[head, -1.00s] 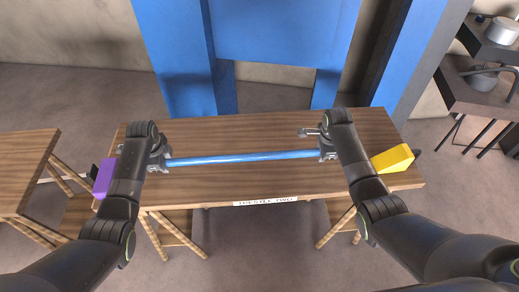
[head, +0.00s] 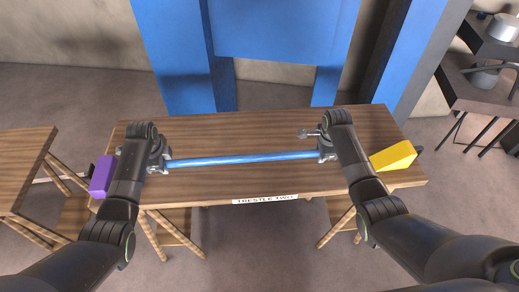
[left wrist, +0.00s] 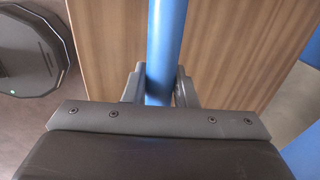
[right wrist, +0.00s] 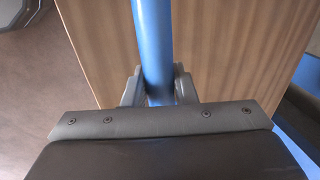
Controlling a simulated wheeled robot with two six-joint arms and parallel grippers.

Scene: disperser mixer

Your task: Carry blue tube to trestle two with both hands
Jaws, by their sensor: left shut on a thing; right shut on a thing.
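The blue tube (head: 240,158) spans level between my two grippers, over the wooden top of trestle two (head: 230,185), whose front edge bears a white "TRESTLE TWO" label (head: 265,198). My left gripper (head: 163,162) is shut on the tube's left end; in the left wrist view the tube (left wrist: 165,45) runs between its fingers (left wrist: 160,92). My right gripper (head: 324,152) is shut on the tube's right end, and the right wrist view shows the tube (right wrist: 152,45) between its fingers (right wrist: 158,90). I cannot tell whether the tube touches the tabletop.
Another wooden table (head: 22,165) stands at left. A blue frame (head: 275,35) rises behind. Dark shelves with pots (head: 485,80) are at far right.

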